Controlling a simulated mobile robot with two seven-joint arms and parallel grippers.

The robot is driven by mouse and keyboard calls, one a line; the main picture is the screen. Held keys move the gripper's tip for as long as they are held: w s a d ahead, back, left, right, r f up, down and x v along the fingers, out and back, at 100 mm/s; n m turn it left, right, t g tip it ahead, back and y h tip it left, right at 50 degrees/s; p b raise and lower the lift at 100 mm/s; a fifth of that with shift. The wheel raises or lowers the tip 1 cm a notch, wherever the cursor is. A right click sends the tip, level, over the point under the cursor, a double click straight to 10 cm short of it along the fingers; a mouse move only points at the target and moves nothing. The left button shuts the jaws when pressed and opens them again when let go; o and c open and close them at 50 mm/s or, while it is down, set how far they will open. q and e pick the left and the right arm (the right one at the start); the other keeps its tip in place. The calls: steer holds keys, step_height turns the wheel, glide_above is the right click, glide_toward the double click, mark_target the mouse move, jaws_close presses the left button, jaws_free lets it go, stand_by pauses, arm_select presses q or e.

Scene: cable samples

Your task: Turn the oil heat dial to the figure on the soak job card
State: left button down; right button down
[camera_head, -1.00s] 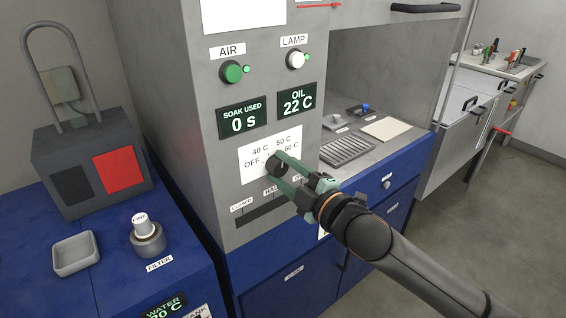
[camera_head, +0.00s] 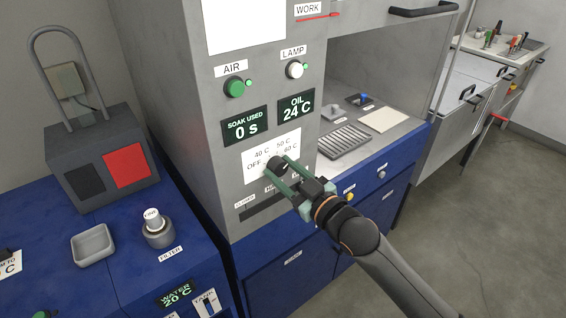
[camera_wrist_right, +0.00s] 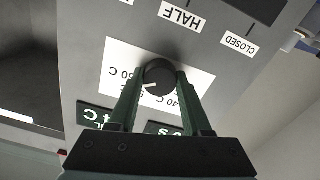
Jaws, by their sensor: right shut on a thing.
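The oil heat dial (camera_head: 276,165) is a round black knob on a white scale plate (camera_head: 257,157) marked OFF, 40 C, 50 C and a further figure. My right gripper (camera_head: 282,168) is shut on the dial, one finger on each side. The fingers cover part of the scale. The oil display (camera_head: 296,105) reads 24 C. A white card (camera_head: 9,263) at the left edge is cut off; its figure cannot be read. My left gripper is not in view.
The air button (camera_head: 235,89) and lamp button (camera_head: 294,69) are above the dial. A slider slot (camera_head: 262,204) with CLOSED and HALF labels lies just below. The filter knob (camera_head: 156,228) and a grey tray (camera_head: 93,245) stand on the blue bench at left.

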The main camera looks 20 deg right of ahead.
steer(key=shift+m+p, duration=0.5)
steer(key=shift+m, duration=0.3)
steer(key=shift+c, duration=1.7)
jaws_free()
steer(key=b+v, duration=0.1)
steer(key=v, duration=1.1)
steer(key=shift+s+b, duration=0.25)
steer(key=shift+b, duration=0.15)
steer(key=shift+d, duration=0.1)
